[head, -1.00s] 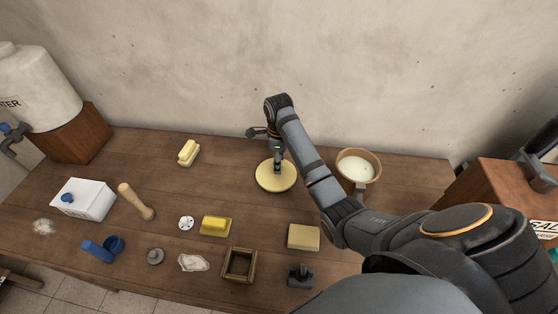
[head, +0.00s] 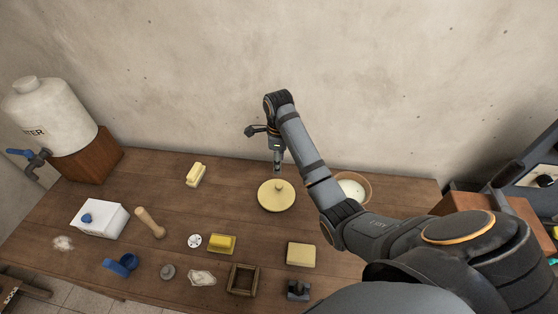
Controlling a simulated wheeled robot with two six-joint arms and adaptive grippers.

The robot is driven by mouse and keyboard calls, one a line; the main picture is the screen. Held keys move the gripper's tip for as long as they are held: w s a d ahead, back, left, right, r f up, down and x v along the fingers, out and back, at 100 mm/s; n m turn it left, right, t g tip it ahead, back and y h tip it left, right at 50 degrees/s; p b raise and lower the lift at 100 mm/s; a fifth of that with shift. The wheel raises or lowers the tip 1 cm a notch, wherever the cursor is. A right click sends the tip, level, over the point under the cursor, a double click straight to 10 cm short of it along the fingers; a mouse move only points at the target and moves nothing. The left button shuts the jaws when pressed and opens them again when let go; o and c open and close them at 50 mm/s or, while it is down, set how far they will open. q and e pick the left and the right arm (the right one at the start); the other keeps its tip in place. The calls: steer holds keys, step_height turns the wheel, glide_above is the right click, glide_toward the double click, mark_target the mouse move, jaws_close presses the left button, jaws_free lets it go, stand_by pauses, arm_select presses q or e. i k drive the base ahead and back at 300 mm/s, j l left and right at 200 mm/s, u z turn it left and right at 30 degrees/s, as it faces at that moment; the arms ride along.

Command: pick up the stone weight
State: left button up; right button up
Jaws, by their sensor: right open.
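A small grey round piece with a knob (head: 168,271), which looks like the stone weight, sits on the table at the front left of centre. My right gripper (head: 278,169) is far from it, at the back middle of the table. It is open and empty, just above the knob of a pale yellow round lid (head: 276,198). The jaws are small and partly hidden by the wrist. My left gripper is not in view.
A white box (head: 99,218), a wooden pestle (head: 151,223) and a water jug (head: 50,117) stand left. A bucket (head: 364,188) is partly behind my arm.

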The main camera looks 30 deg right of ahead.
mark_target(167, 273)
steer(key=k, duration=2)
